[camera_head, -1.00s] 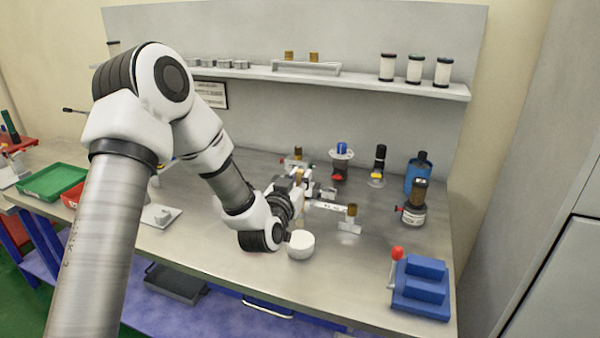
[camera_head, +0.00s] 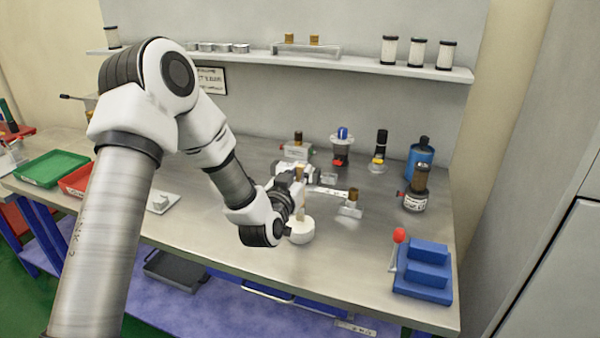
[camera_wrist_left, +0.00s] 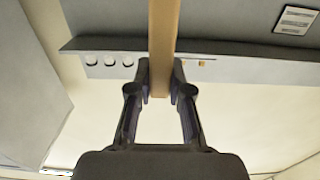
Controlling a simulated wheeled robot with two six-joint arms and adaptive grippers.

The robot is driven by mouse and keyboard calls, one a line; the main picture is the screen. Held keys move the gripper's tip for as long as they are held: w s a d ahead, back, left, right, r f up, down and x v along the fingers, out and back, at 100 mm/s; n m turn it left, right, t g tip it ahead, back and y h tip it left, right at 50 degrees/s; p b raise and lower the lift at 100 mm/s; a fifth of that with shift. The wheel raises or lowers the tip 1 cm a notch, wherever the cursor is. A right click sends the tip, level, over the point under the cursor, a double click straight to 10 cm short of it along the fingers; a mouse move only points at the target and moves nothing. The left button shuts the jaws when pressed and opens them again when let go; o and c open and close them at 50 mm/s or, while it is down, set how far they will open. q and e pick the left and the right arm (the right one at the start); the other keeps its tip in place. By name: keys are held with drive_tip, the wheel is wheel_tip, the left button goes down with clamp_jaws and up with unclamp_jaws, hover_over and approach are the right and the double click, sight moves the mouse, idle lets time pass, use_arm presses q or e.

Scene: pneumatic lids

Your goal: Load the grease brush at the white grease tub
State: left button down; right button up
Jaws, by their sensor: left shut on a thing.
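My left gripper (camera_head: 298,184) is shut on the grease brush, whose tan handle (camera_wrist_left: 164,35) runs between the fingertips (camera_wrist_left: 160,82) in the left wrist view. In the head view the brush (camera_head: 302,211) stands about upright, its lower part at the white grease tub (camera_head: 300,235). The tub is a low round white pot on the bench, just below the gripper. I cannot tell whether the bristles touch the grease. My right gripper is not in view.
Valve-like fittings (camera_head: 342,148) and a blue bottle (camera_head: 420,160) stand behind and to the right. A blue stepped block with a red-knobbed lever (camera_head: 425,272) is at the front right. Green (camera_head: 50,168) and red trays lie left. The bench's front middle is clear.

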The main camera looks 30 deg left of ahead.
use_arm(q)
drive_tip(key=shift+f+b, duration=0.55)
idle(1.3)
wheel_tip(320, 180, up, 7)
drive_tip(key=p, duration=0.5)
drive_tip(key=shift+r, duration=0.1)
idle(0.4)
idle(0.3)
